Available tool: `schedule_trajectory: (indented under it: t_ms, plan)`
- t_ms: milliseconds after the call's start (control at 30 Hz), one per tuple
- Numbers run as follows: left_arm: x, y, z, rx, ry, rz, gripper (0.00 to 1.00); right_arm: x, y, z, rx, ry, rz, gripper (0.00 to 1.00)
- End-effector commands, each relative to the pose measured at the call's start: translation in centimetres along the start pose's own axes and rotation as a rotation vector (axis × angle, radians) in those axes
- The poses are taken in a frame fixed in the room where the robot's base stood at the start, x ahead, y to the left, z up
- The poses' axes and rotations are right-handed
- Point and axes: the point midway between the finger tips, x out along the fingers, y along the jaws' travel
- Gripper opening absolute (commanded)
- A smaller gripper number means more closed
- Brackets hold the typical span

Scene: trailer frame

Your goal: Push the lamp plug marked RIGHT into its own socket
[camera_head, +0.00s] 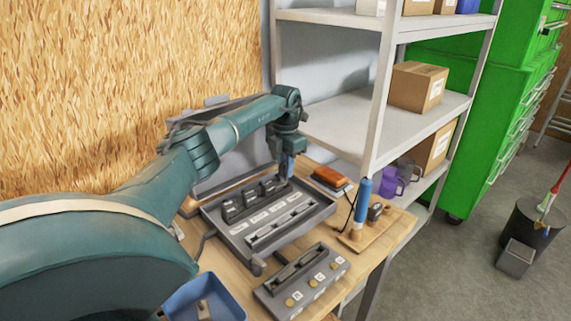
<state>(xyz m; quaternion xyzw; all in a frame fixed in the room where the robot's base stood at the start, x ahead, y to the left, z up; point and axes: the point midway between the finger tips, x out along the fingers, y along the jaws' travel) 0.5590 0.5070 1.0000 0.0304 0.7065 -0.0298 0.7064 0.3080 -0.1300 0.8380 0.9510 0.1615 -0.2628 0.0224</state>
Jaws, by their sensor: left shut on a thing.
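My left gripper (287,165) points down over the far right corner of a grey tray (325,212). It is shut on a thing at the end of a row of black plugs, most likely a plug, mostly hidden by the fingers. Black plugs (230,206) stand in the row to its left, above a strip of white labels (258,222). Their lettering is too small to read, so I cannot tell which one is marked RIGHT. A long slotted bar (280,223) lies in the tray's front part. I cannot identify the lamp sockets for certain. My right gripper is out of view.
A grey box with gold buttons (301,282) stands in front of the tray. A blue bin (206,290) is at the front left. Shelving (345,115) rises behind.

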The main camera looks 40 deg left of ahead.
Motion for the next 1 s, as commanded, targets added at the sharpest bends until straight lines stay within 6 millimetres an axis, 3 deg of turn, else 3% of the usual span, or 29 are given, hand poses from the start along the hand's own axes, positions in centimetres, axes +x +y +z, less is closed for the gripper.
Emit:
schedule_trajectory:
  t_ms: [1000]
  plan:
    - [1.3,0.0,0.0,0.000,0.000,-0.001,0.09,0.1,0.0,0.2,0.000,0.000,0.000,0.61]
